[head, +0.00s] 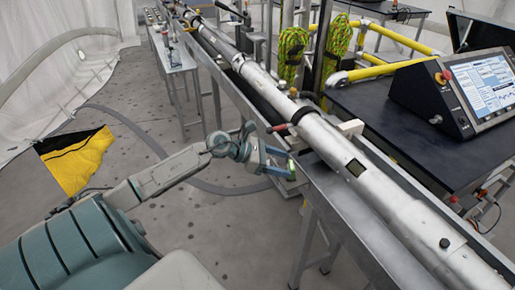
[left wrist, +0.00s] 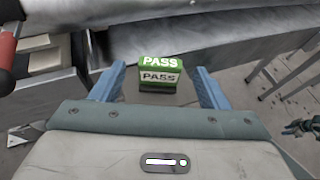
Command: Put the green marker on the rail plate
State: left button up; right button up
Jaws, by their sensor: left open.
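The green marker is a small green block with white PASS lettering (left wrist: 161,63) in the left wrist view. It stands between the two blue fingers of my left gripper (left wrist: 160,72), with a gap on each side. In the head view my left gripper (head: 286,161) is at the near side of the rail, open, and a bit of green shows at its fingertips. A small grey plate-like surface (left wrist: 160,99) lies directly below the marker; whether they touch is hard to tell. I cannot surely tell which surface is the rail plate. My right gripper cannot be identified.
A long metal tube (head: 344,157) lies along the rail, beside the gripper. A red-tipped handle (head: 303,115) sticks out close above the fingers. A dark table with a control console (head: 460,92) stands at right. The floor at left is mostly clear around a yellow-black mat (head: 78,161).

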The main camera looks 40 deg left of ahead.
pick_arm(q)
jog(key=p+v, duration=0.2)
jog(key=v, duration=0.6)
jog(key=shift+p, duration=0.3)
jog(key=shift+a, duration=0.1)
